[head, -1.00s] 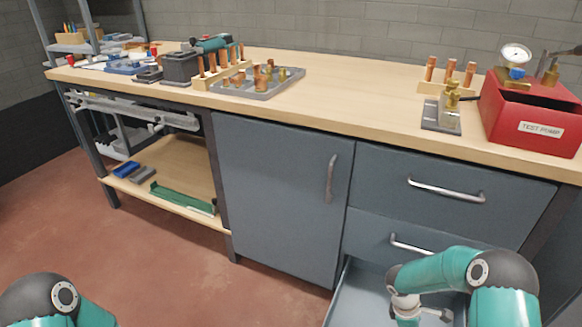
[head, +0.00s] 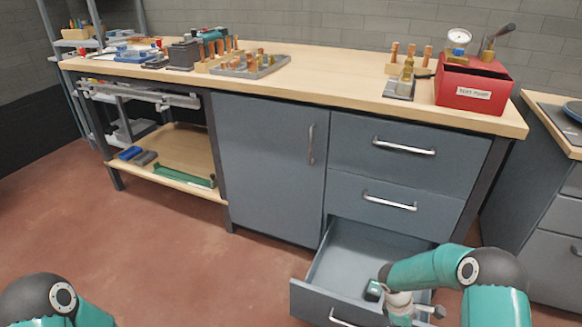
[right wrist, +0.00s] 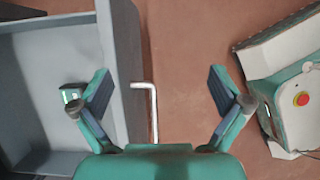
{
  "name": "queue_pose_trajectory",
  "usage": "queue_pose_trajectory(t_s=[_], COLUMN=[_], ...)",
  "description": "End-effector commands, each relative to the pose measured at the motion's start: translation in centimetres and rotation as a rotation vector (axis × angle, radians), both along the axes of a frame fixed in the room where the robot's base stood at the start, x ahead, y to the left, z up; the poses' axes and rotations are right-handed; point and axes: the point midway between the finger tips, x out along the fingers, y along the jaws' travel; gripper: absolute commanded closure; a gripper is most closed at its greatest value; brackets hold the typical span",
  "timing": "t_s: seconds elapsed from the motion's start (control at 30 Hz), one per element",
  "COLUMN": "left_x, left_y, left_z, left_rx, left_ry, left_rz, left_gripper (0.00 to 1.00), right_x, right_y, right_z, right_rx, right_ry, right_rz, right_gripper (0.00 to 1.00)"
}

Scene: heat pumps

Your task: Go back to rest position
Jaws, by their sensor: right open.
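My right gripper (right wrist: 160,88) is open and empty in the right wrist view, its two fingers spread wide. A drawer handle (right wrist: 152,108) shows between the fingers, apart from them as far as I can tell. The left finger overlaps the open bottom drawer (right wrist: 45,45). In the head view this drawer (head: 345,258) is pulled out, and my right forearm reaches over its right part. A small dark teal item (head: 373,290) lies in it, also seen beside the left finger (right wrist: 70,94). Only part of my left arm shows at lower left; its gripper is out of view.
The workbench (head: 330,85) carries a red test pump box (head: 472,90), copper fittings on a grey tray (head: 265,68) and tools. Another cabinet (head: 530,200) stands at right. The red floor (head: 160,245) at left is clear.

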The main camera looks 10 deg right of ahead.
Motion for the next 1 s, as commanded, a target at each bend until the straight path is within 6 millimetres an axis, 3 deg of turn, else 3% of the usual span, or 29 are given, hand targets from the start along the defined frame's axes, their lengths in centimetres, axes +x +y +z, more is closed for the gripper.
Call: queue_pose_trajectory(t_s=[0.07,0.23,0.47,0.67,0.77,0.9,1.0], left_x=[0.0,0.0,0.0,0.0,0.0,0.0,0.0], left_y=[0.0,0.0,0.0,0.0,0.0,0.0,0.0], left_z=[0.0,-2.4,-4.5,-6.5,-7.8,-9.8,-10.2], left_rx=[0.0,0.0,0.0,0.0,0.0,0.0,0.0], left_ry=[0.0,-0.001,0.0,0.0,0.0,0.0,0.0], left_rz=[0.0,0.0,0.0,0.0,0.0,0.0,0.0], left_gripper=[0.6,0.6,0.6,0.6,0.6,0.6,0.6], right_x=[0.1,0.1,-3.8,-8.4,-11.6,-17.0,-18.9], right_y=[0.1,0.8,4.1,9.4,13.5,20.6,23.4], right_z=[0.0,-2.2,-5.3,-8.6,-10.5,-12.3,-12.3], right_rx=[0.0,0.002,0.076,0.217,0.322,0.474,0.515], right_ry=[0.0,0.002,0.079,0.118,0.13,0.115,0.07], right_rz=[0.001,0.019,0.009,-0.078,-0.189,-0.505,-0.74], right_gripper=[0.0,0.0,0.0,0.0,0.0,0.0,0.0])
